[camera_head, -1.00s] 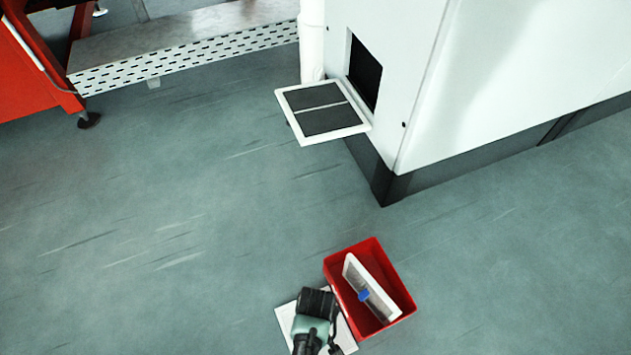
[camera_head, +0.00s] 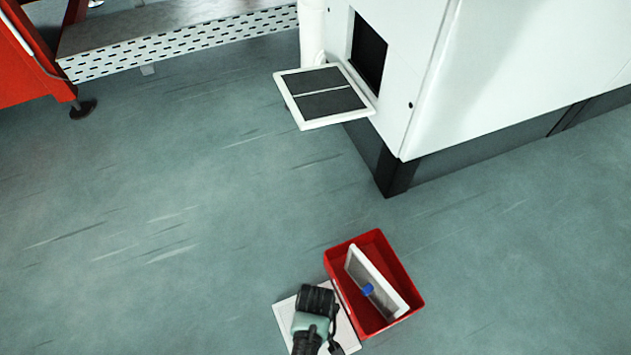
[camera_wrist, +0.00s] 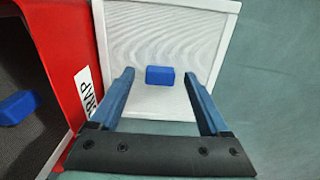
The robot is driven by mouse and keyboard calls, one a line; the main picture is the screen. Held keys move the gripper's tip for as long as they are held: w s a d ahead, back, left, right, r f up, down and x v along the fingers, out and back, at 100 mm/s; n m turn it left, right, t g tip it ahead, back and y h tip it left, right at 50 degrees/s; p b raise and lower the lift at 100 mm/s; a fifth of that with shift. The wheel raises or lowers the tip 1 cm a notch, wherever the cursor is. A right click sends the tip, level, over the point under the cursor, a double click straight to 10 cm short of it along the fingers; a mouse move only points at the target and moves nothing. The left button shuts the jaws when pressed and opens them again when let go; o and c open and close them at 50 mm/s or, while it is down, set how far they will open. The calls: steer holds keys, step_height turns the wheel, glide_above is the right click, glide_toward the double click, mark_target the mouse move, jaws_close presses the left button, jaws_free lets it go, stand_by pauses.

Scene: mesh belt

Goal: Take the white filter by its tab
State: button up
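The white filter (camera_wrist: 195,35) is a square, pale, ribbed panel with a thin white frame, lying flat on the floor beside the red bin. Its blue tab (camera_wrist: 160,75) is a small block standing on its face. In the head view, my arm covers much of the filter (camera_head: 283,311) and hides the tab. My gripper (camera_wrist: 159,74) is open and empty above the filter. In the wrist view its two blue fingers appear on either side of the tab, with a gap on each side. I cannot tell the height left between fingertips and tab.
The red bin (camera_head: 408,283), its label partly reading "RAP", holds another filter (camera_head: 372,272) with a grey face and blue tab, leaning inside. A white cabinet (camera_head: 430,90) with a dark opening and a framed dark panel (camera_head: 322,92) stands behind.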

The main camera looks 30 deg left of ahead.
jaws_close()
steer(key=shift+r, duration=0.15)
